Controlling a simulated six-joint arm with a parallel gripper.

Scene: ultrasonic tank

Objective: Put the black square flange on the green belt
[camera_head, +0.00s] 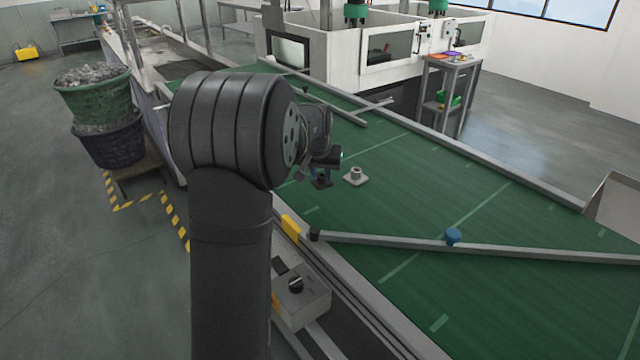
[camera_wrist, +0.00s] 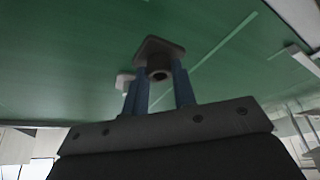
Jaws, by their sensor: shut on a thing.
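The black square flange (camera_head: 322,183) has a dark square plate and a round hub. My gripper (camera_head: 318,172) is shut on it, low over the green belt (camera_head: 430,195); I cannot tell whether the flange touches the belt. In the wrist view, the blue fingers of my gripper (camera_wrist: 161,78) close on the hub of the black square flange (camera_wrist: 160,46), whose plate shows beyond the fingertips. My arm hides part of the belt in the head view.
A light grey square flange (camera_head: 356,177) sits on the belt just right of the held one; it also shows in the wrist view (camera_wrist: 124,79). The belt's right middle is clear.

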